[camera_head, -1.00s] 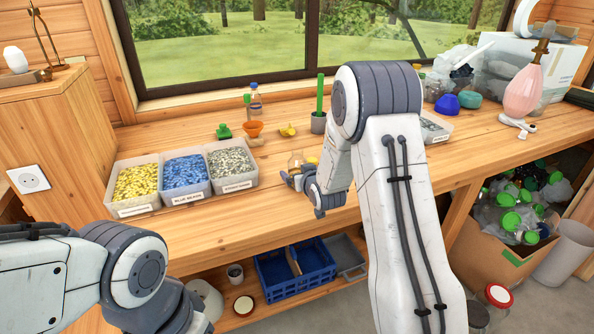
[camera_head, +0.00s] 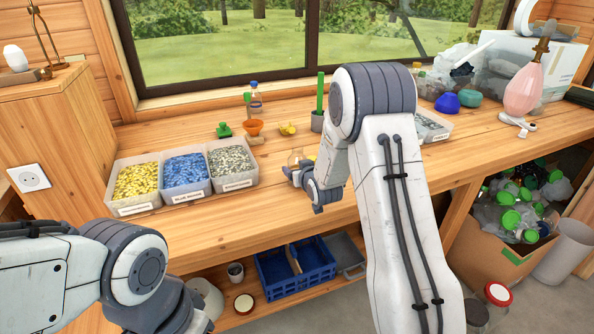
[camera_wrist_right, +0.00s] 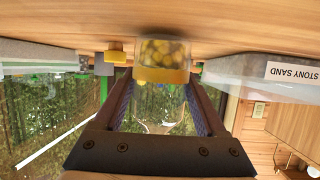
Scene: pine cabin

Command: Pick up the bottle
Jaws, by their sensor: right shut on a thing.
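A clear bottle with a blue cap (camera_head: 256,100) stands upright at the back of the bench by the window, apart from the gripper. My left arm is at the lower left; its fingers are out of view.
Bins of yellow (camera_head: 136,182), blue (camera_head: 185,171) and grey (camera_head: 231,160) grains stand left of the jar. An orange funnel (camera_head: 252,127), small yellow things (camera_head: 288,129) and a grey cup (camera_head: 317,121) are behind it. The bench's front edge is clear.

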